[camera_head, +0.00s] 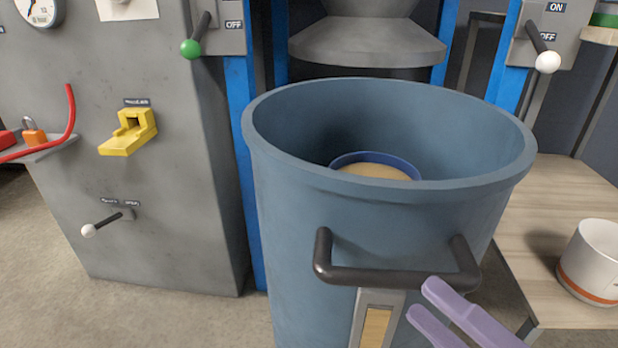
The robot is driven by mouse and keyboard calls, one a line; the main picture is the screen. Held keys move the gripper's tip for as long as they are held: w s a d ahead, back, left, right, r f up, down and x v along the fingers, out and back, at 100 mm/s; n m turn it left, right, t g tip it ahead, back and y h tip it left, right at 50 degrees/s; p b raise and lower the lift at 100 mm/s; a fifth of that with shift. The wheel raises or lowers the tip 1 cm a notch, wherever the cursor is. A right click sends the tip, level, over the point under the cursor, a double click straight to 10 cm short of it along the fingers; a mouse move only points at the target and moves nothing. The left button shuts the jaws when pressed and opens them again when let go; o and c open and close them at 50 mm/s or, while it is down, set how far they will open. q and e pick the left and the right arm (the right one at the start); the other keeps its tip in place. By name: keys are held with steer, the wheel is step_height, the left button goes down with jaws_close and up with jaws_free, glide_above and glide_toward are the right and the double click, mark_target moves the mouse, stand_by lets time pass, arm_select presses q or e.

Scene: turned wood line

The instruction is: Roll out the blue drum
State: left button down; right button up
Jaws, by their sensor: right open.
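The blue drum (300,230) stands upright and open-topped in the middle of the view. A dark bar handle (395,277) is fixed across its front. Below the handle is a pale-framed strip (376,320) with a tan inside. Within the drum shows a round tan surface (375,172) with a darker blue rim; its lower part is hidden by the drum's near wall. My right gripper (421,301), with purple fingers, is open at the lower right, close to the handle's right end. Whether it touches the handle I cannot tell. My left gripper is not in view.
A grey cabinet (170,220) with levers and a yellow latch (129,131) stands left of the drum. A grey cone-shaped hood (367,42) hangs behind and above it, between blue posts. A wooden bench (540,215) with a white pot (593,262) is at right.

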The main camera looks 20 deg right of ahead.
steer(key=v, duration=0.5)
